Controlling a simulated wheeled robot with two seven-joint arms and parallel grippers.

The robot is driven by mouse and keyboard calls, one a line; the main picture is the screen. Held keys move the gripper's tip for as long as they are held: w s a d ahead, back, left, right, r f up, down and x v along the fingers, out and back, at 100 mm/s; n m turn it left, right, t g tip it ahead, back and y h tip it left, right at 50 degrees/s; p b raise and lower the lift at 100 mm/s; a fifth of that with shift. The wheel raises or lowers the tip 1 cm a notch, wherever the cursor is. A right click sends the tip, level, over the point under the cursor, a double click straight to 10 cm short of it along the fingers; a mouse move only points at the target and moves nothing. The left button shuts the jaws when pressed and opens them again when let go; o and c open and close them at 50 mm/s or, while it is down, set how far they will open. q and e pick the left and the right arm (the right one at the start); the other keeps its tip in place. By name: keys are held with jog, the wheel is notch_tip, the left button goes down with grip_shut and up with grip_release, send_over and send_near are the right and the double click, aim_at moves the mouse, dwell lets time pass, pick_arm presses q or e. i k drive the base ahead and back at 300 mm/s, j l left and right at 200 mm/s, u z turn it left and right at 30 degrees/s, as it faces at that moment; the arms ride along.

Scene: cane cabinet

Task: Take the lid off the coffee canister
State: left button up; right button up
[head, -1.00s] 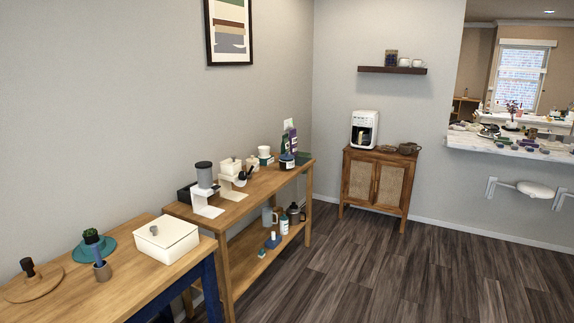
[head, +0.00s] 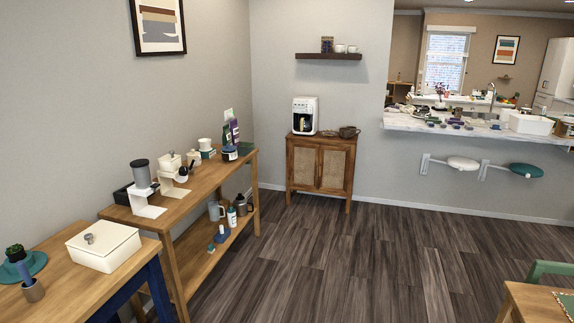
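Neither of my grippers is in view. I cannot tell for sure which thing is the coffee canister. A dark jar (head: 327,44) stands at the left end of the wall shelf; its contents and lid are too small to make out. A dark blue container (head: 229,153) with a pale label stands at the far end of the wooden console table, in front of purple and green bags (head: 231,131). A small cream pot (head: 194,157) with a knobbed top stands on the same table.
The console table (head: 214,173) runs along the left wall, with a lidded white box (head: 103,245) on a nearer table. A cane-door cabinet (head: 320,171) bears a white coffee maker (head: 305,115), below the dark shelf (head: 329,57). The wooden floor (head: 350,255) before the cabinet is clear.

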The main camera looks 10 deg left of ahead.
aim_at(228, 147)
jog(key=i+j, duration=0.2)
jog(key=i, duration=0.3)
jog(key=i+j, duration=0.2)
jog(key=i, duration=0.25)
jog(key=i+j, duration=0.2)
jog(key=i, duration=0.3)
